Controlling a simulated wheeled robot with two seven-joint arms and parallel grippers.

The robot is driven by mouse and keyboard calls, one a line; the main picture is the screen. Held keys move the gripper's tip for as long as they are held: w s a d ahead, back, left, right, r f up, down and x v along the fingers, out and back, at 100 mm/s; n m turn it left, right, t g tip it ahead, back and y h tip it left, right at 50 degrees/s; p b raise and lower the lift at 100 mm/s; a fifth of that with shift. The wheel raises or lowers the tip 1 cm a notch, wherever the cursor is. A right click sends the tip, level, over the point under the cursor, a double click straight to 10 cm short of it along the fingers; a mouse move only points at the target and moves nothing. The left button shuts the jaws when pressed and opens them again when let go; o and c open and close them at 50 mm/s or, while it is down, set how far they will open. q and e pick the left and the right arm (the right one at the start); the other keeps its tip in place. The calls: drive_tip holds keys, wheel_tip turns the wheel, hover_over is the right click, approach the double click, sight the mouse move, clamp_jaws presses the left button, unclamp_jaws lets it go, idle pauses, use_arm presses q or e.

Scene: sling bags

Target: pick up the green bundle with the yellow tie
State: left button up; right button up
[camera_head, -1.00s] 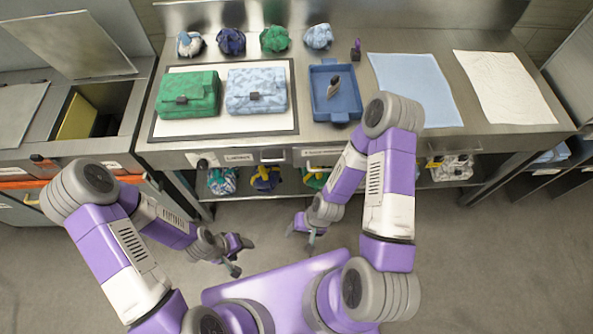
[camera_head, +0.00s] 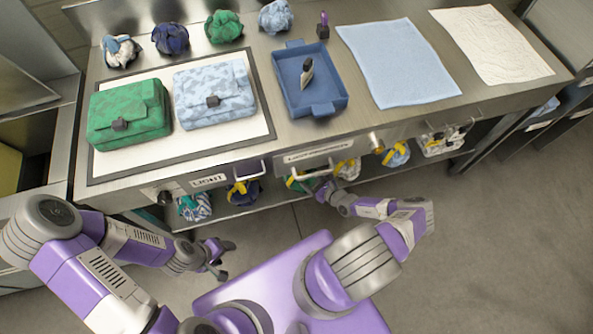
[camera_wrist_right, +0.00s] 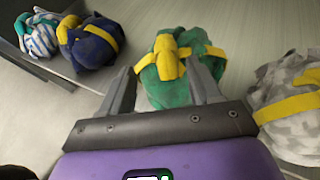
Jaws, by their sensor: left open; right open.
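The green bundle with the yellow tie (camera_head: 293,182) sits on the low shelf under the counter, partly hidden by the counter's front edge in the head view. In the right wrist view the green bundle (camera_wrist_right: 170,88) is straight ahead, with its yellow tie knotted on top. My right gripper (camera_wrist_right: 159,68) is open, one finger to each side of the bundle in that view; I cannot tell whether they touch it. In the head view my right gripper (camera_head: 317,187) is small and close to the bundle. My left gripper (camera_head: 222,260) is open and empty above the floor.
A dark blue bundle (camera_wrist_right: 92,45) and a striped bundle (camera_wrist_right: 38,35) lie left of the green one, a grey camouflage bundle (camera_wrist_right: 290,103) right. Counter handles (camera_head: 331,165) overhang the shelf. Two bags, green (camera_head: 128,115) and blue (camera_head: 215,95), lie on the counter.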

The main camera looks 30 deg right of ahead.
drive_tip(key=shift+w+d+f, duration=0.1)
drive_tip(key=shift+w+f, duration=0.25)
drive_tip(key=shift+w, duration=0.05)
drive_tip(key=b+x, duration=0.3)
drive_tip(key=x, duration=0.3)
drive_tip(key=shift+w+d+r+b, duration=0.15)
drive_tip(key=shift+w+b, duration=0.1)
drive_tip(key=shift+b, duration=0.15)
drive_tip(key=shift+r, duration=0.15)
clamp_jaws()
